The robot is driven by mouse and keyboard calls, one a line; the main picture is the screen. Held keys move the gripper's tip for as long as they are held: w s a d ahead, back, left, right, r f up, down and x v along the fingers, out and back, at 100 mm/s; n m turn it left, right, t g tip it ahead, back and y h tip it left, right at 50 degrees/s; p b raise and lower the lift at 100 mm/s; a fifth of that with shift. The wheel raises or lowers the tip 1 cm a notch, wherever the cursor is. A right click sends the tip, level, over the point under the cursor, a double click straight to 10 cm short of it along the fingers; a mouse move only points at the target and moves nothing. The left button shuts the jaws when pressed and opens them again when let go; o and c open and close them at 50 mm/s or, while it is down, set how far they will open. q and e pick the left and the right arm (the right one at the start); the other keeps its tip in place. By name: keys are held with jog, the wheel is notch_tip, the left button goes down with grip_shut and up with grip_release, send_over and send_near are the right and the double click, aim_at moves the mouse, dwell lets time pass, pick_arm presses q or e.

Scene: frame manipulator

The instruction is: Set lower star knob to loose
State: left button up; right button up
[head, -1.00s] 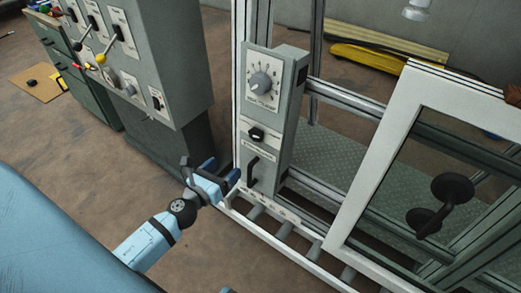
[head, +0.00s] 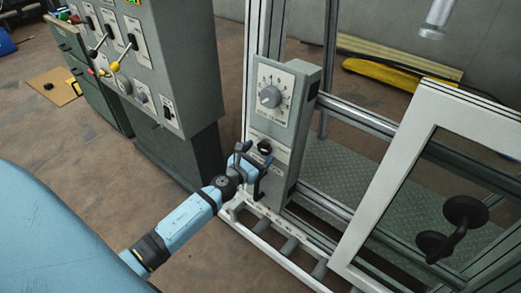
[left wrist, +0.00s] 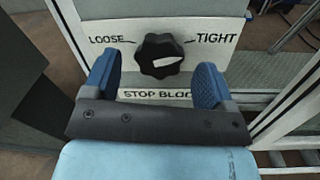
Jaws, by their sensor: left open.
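The lower star knob (head: 264,147) is black and sits on the grey box of the frame, below the round dial. In the left wrist view the knob (left wrist: 158,54) carries a white mark that points right and slightly up, towards the word TIGHT; LOOSE is printed on the left and STOP BLOCK, partly covered, below. My left gripper (head: 254,156) is open in front of the box, just below and left of the knob. In the left wrist view its blue fingers (left wrist: 158,76) stand apart, with the knob showing between them, apparently untouched. My right gripper is not in view.
A grey dial (head: 271,97) sits above the knob. A grey cabinet with levers (head: 165,60) stands to the left. A white-framed pane (head: 400,175) with black suction cups (head: 465,211) stands to the right. Rollers (head: 289,248) run along the bottom rail.

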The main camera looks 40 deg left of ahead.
pick_arm(q)
jog(key=shift+w, duration=0.7)
jog(key=c, duration=0.9)
